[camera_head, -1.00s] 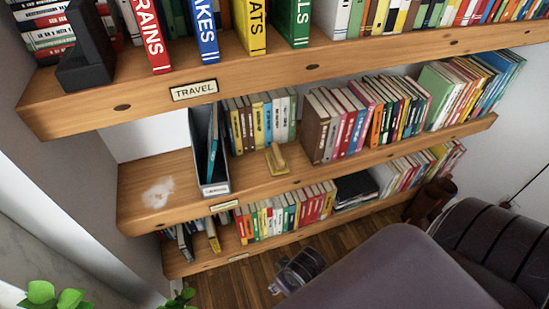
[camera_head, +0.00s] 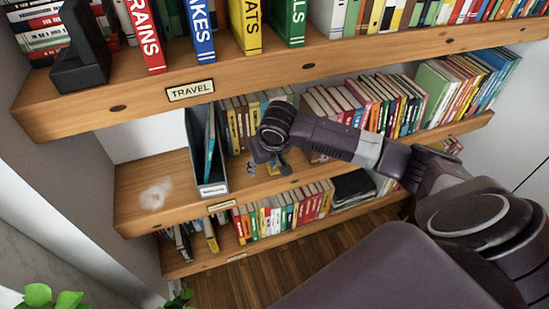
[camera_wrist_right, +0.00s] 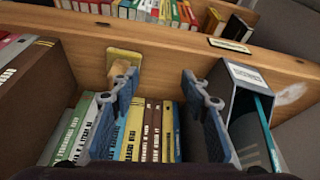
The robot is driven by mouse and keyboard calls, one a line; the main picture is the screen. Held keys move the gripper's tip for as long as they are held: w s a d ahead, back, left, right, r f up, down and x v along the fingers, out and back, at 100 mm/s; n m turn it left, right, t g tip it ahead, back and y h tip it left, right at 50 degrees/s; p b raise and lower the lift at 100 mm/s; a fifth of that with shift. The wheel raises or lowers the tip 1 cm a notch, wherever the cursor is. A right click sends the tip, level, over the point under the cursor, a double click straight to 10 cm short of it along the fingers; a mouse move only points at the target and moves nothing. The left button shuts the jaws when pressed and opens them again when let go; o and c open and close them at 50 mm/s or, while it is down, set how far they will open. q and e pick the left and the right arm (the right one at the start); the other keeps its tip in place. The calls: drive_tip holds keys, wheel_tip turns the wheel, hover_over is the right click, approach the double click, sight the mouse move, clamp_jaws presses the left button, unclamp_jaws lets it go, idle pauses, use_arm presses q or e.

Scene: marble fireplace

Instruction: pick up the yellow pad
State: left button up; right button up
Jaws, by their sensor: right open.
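The yellow pad (camera_wrist_right: 124,53) lies on the middle wooden shelf near its front edge, in the right wrist view. A tan wooden block-like piece (camera_wrist_right: 119,74) lies on or against it. The left-hand finger in that view partly covers this piece. My right gripper (camera_wrist_right: 161,84) is open and empty, with its two fingers over the shelf. The pad is beyond the left-hand fingertip, not centred between the fingers. In the head view my right gripper (camera_head: 270,168) reaches in over the middle shelf and hides most of the pad. My left gripper is not in view.
A grey magazine holder (camera_head: 214,188) stands left of the gripper. Books (camera_head: 240,128) line the shelf's back. The travel shelf (camera_head: 240,82) overhangs above; a lower book shelf (camera_head: 222,256) is below. The shelf's left end (camera_head: 135,195) is mostly bare.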

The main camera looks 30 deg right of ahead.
drive_tip(key=w+d+r, duration=0.1)
drive_tip(key=d, duration=0.1)
drive_tip(key=w+d+r+m, duration=0.1)
drive_tip(key=d, duration=0.1)
drive_tip(key=w+d+r+m, duration=0.1)
drive_tip(key=d, duration=0.2)
drive_tip(key=shift+r+h, duration=0.4)
drive_tip(key=x, duration=0.7)
drive_tip(key=shift+w+f, duration=0.1)
drive_tip(key=shift+f, duration=0.2)
drive_tip(key=shift+c, duration=0.3)
clamp_jaws()
drive_tip(key=shift+r, duration=0.1)
